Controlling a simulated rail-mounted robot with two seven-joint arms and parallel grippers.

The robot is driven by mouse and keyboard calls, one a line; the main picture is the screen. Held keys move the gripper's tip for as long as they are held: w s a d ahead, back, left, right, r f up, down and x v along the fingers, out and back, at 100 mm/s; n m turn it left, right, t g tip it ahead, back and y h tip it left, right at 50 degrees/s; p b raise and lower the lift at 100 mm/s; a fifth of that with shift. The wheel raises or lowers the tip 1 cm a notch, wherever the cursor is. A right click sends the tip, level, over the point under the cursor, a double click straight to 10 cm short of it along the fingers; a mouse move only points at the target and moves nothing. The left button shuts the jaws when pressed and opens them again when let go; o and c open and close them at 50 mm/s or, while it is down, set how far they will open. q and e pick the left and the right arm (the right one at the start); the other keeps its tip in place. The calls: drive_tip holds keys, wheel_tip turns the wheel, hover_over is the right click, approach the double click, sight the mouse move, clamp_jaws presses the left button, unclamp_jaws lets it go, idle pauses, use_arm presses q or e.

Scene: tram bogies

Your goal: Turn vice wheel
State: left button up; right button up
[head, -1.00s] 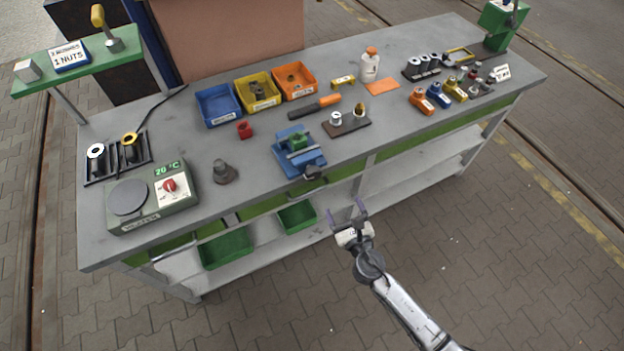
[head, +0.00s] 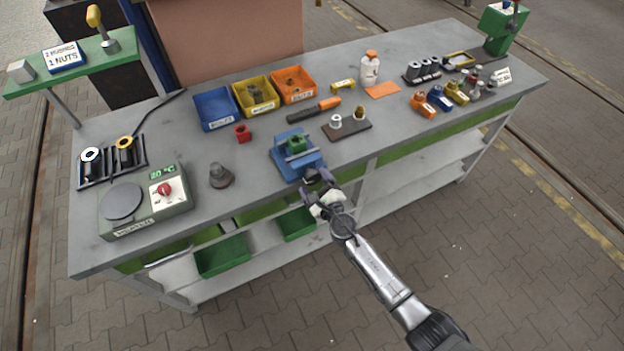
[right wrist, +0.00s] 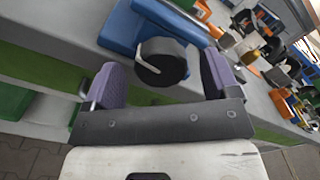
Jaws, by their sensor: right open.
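The blue vice (head: 297,155) stands at the front edge of the grey workbench, with a green piece (head: 297,142) in its jaws. Its dark wheel (head: 312,175) sticks out over the front edge and is partly hidden by my gripper in the head view. In the right wrist view the black wheel (right wrist: 162,62) with a pale handle lies between the two purple fingers. My right gripper (head: 315,184) is open around the wheel, one finger on each side, and I cannot tell whether they touch it. My left gripper is not in view.
A dark fixture plate (head: 347,128) stands right of the vice and a dark cone-shaped part (head: 221,175) left of it. A heater box (head: 146,203) sits at the bench's left end. Green bins (head: 222,254) lie on the lower shelf. The floor in front is clear.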

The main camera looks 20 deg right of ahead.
drive_tip(key=shift+w+a, duration=0.1)
drive_tip(key=shift+w, duration=1.1)
drive_tip(key=shift+c, duration=0.2)
drive_tip(key=c, duration=0.9)
drive_tip(key=shift+m+b, duration=0.3)
